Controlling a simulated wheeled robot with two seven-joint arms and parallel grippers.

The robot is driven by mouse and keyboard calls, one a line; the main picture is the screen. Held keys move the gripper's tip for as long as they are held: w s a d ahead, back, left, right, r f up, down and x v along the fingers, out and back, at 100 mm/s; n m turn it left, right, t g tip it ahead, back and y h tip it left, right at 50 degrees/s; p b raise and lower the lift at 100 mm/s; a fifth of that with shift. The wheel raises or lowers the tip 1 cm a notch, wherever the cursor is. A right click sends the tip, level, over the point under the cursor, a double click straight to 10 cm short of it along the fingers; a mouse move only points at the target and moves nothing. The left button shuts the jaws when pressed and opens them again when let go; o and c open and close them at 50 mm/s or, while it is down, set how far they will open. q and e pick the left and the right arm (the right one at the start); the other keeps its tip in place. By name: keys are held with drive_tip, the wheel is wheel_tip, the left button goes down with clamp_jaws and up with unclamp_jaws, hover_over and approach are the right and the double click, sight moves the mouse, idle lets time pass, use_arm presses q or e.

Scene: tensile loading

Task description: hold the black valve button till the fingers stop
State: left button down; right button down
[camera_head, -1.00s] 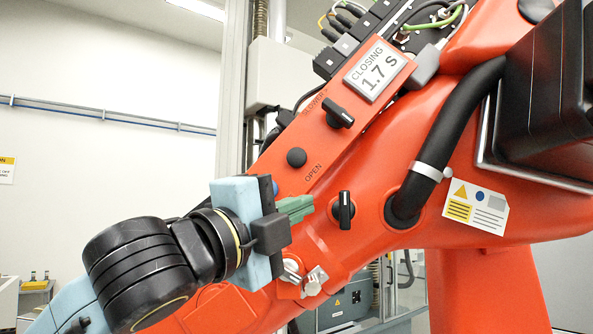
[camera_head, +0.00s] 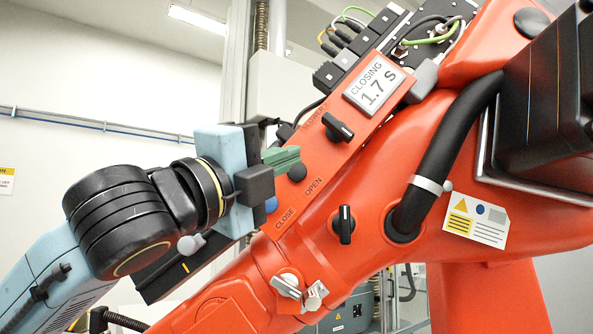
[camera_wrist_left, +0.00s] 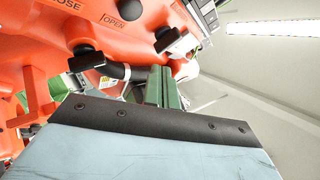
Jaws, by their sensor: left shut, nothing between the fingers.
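The black round valve button (camera_head: 298,172) sits beside the word OPEN on the orange sloping panel. It also shows at the top of the left wrist view (camera_wrist_left: 130,9). My left gripper (camera_head: 284,159) is shut and empty, its green fingers side by side. In the head view the fingertips lie just above and left of the button, close to its upper edge. In the left wrist view the fingers (camera_wrist_left: 162,88) appear apart from it. My right gripper is out of view.
The display (camera_head: 374,88) reads CLOSING 1.7 S. One black knob (camera_head: 338,128) stands up-right of the button and another (camera_head: 345,224) below right. A thick black hose (camera_head: 450,134) curves at right. Grey-white levers (camera_head: 290,284) sit lower on the orange body.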

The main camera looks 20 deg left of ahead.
sight(303, 165)
use_arm(q)
drive_tip(key=w+a+p, duration=0.1)
drive_tip(key=w, duration=0.5)
drive_tip(key=shift+w+a, duration=0.2)
drive_tip(key=shift+w, duration=0.05)
idle(1.8)
drive_tip(key=shift+w+a+p, duration=0.1)
drive_tip(key=shift+w+p, duration=0.3)
drive_tip(key=shift+p, duration=0.05)
drive_tip(key=shift+w+a+p, duration=0.1)
drive_tip(key=shift+w+p, duration=0.2)
drive_tip(key=shift+w, duration=0.2)
idle(2.0)
drive_tip(key=shift+s, duration=0.1)
idle(0.5)
drive_tip(key=shift+s+d, duration=0.2)
drive_tip(key=shift+s, duration=0.6)
